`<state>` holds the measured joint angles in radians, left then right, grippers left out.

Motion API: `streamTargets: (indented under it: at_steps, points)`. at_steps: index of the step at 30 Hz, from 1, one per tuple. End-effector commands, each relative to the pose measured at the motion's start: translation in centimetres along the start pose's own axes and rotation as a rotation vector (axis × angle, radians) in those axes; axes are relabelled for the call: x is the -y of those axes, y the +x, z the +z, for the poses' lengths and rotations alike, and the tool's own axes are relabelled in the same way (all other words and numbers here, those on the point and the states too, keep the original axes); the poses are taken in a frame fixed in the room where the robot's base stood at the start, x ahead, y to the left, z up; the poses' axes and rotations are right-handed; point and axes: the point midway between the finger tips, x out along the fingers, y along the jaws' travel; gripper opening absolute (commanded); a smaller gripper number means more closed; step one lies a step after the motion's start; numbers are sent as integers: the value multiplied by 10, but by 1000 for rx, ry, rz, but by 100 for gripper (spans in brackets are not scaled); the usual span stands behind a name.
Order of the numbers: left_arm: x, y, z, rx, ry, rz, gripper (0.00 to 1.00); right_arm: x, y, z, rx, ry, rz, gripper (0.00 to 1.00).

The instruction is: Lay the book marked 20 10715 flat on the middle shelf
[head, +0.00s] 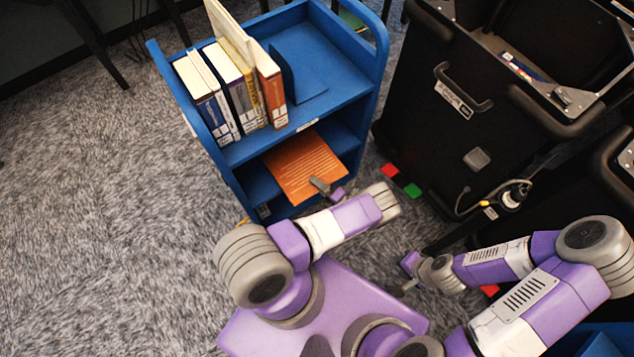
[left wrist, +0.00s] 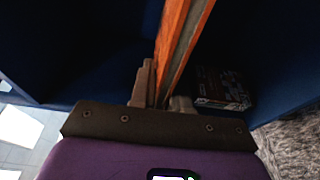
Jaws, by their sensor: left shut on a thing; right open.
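An orange book (head: 303,167) lies with its broad cover facing up in the middle opening of the blue shelf cart. Its number is too small to read. My left gripper (head: 322,187) is shut on the near edge of the book, at the front of the middle shelf (head: 262,187). In the left wrist view the book (left wrist: 180,45) shows edge-on between the fingers of the gripper (left wrist: 162,95). I cannot tell whether the book touches the shelf board. My right gripper (head: 408,274) is open and empty, low over the floor to the right of the cart.
Several upright books (head: 225,90) stand on the cart's top shelf beside a blue bookend (head: 290,75). A book or box (left wrist: 222,88) lies inside the cart in the left wrist view. Black cases (head: 460,110) stand right of the cart. Carpet (head: 110,230) at left is clear.

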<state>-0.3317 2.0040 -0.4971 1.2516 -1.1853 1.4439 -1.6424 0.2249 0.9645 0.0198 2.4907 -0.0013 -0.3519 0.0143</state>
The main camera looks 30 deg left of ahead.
Motion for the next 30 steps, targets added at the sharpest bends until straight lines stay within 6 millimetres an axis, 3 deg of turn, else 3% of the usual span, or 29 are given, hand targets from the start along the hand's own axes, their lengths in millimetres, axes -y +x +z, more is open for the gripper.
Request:
streamTargets:
  at_steps: [4,5,11,20,30]
  points:
    - [-1,0,1,0,-2,4,0,0,0,0,0,0,0,43]
    - [-1,0,0,0,-2,4,18,0,0,0,0,0,0,43]
    - [-1,0,0,0,-1,3,46,0,0,0,0,0,0,43]
    - [0,-2,0,0,0,-3,46,0,0,0,0,0,0,43]
    - [0,-53,1,3,-2,0,46,0,0,0,0,0,0,43]
